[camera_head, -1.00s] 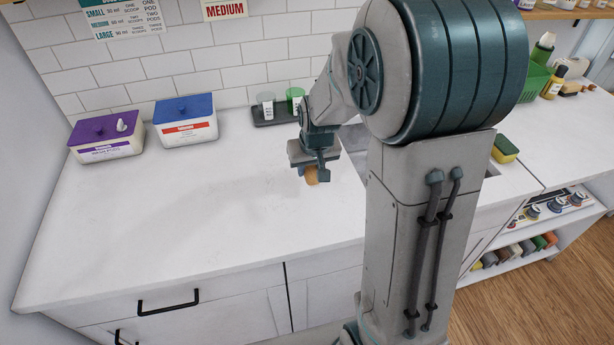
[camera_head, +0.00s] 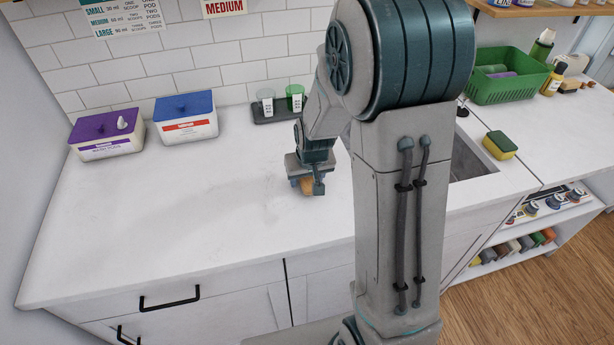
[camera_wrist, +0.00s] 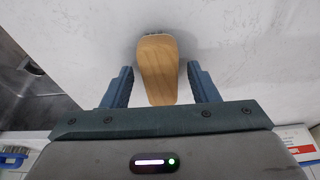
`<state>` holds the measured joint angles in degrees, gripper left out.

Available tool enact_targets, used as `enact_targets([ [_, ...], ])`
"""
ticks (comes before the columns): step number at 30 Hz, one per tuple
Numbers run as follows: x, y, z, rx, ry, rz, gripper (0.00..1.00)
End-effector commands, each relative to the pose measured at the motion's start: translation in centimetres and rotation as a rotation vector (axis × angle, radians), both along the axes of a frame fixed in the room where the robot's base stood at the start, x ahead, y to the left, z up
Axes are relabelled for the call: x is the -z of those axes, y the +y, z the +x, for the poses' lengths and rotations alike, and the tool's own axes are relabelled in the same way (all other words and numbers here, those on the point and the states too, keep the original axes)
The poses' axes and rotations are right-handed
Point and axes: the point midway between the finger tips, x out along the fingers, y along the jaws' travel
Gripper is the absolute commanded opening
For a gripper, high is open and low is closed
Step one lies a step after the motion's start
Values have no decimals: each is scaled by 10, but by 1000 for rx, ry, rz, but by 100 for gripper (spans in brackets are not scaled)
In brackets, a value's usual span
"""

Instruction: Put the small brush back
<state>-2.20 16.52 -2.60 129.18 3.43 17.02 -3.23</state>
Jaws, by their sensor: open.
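The small brush, with a smooth tan wooden back, shows in the wrist view (camera_wrist: 157,68) on the white counter, with dark bristle tips just visible at its far end. My gripper (camera_wrist: 160,84) is open around it, one finger on each side with a narrow gap between each finger and the wood. In the head view my gripper (camera_head: 308,189) is low over the counter left of the sink, and only a bit of the tan brush (camera_head: 307,185) shows beneath it. I cannot tell how the bristles rest.
A dark tray (camera_head: 262,118) with two small cups stands by the tiled wall. Purple-lidded (camera_head: 106,135) and blue-lidded (camera_head: 186,120) boxes stand at back left. A sponge (camera_head: 499,145) and green basket (camera_head: 508,82) are right of the sink (camera_head: 478,165). The counter's left and front are clear.

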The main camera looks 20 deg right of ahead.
Motion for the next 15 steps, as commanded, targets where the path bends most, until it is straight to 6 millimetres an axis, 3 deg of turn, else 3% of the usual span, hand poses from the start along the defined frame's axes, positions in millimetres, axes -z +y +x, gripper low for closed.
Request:
enact_targets([
  [8,-14,0,-3,0,-4,0,54],
  [15,-53,0,-15,-1,-7,0,54],
])
